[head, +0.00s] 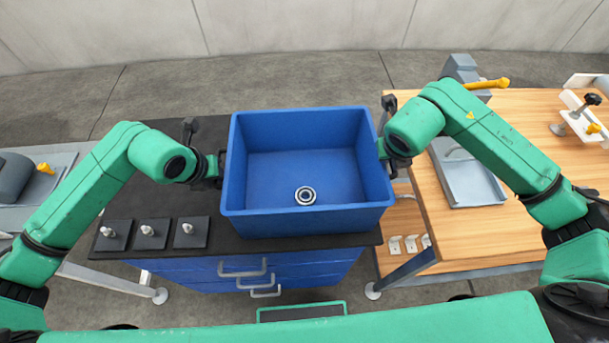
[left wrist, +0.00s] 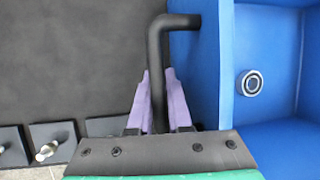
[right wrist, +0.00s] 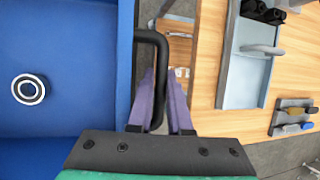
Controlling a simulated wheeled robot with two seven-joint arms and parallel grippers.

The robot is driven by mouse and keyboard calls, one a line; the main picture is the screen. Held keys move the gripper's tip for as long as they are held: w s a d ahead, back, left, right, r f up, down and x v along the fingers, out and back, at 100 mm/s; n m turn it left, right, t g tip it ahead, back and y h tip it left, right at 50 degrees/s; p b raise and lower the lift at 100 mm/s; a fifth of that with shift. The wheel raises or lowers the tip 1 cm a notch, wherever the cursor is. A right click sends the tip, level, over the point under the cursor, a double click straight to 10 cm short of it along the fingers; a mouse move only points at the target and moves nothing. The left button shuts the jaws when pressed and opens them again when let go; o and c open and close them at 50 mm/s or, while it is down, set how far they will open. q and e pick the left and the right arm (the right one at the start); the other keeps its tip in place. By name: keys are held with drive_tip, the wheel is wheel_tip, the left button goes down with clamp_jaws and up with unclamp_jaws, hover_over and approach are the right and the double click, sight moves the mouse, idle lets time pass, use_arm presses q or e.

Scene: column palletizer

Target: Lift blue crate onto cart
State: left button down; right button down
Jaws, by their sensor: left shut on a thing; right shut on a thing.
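The blue crate (head: 306,222) is open-topped and looks level over the black top (head: 140,195) of a blue drawer cabinet. I cannot tell whether it touches that top or hangs just above it. A metal bearing ring (head: 305,196) lies inside on the crate floor. My left gripper (head: 217,168) is at the crate's left side, its purple fingers (left wrist: 160,100) shut around a black bar handle (left wrist: 157,60). My right gripper (head: 384,150) is at the right side, its fingers (right wrist: 160,98) shut around the other black handle (right wrist: 160,55). I cannot tell which piece is the cart.
Several dark plates with pegs (head: 150,233) stand on the cabinet top at front left. A wooden bench (head: 440,215) with a grey tray (head: 470,183) is at right, across a narrow gap. A grey surface (head: 65,160) stands at far left. Concrete floor lies behind.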

use_arm(q)
drive_tip(key=shift+r, duration=0.1)
use_arm(e)
drive_tip(key=shift+r, duration=0.1)
